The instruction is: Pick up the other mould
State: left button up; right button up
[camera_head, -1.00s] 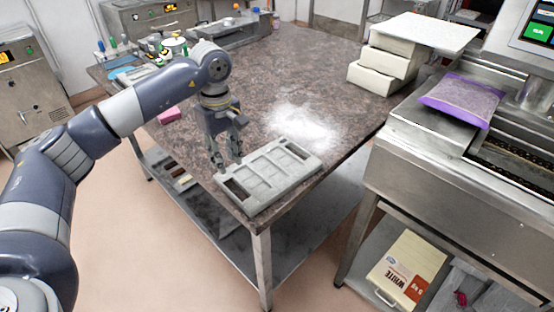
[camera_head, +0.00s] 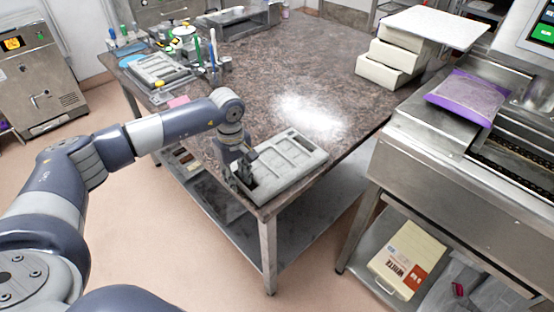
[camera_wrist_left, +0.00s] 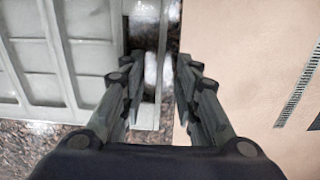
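A grey mould (camera_head: 292,165) with rectangular compartments lies flat on the near corner of the stone-topped table. Its end also shows in the left wrist view (camera_wrist_left: 92,60). My left gripper (camera_head: 243,178) points down at the mould's left end. In the left wrist view its fingers (camera_wrist_left: 158,88) are apart, above or astride the end bar; contact is unclear. A second grey mould-like tray (camera_head: 158,69) lies at the table's far left. My right gripper is not in view.
A steel machine with a purple bag (camera_head: 466,97) stands at right. Bottles and tools crowd the far left. The table edge is close to the gripper.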

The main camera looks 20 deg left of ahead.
pick_arm(q)
grip_shut()
jog(key=shift+r, duration=0.1)
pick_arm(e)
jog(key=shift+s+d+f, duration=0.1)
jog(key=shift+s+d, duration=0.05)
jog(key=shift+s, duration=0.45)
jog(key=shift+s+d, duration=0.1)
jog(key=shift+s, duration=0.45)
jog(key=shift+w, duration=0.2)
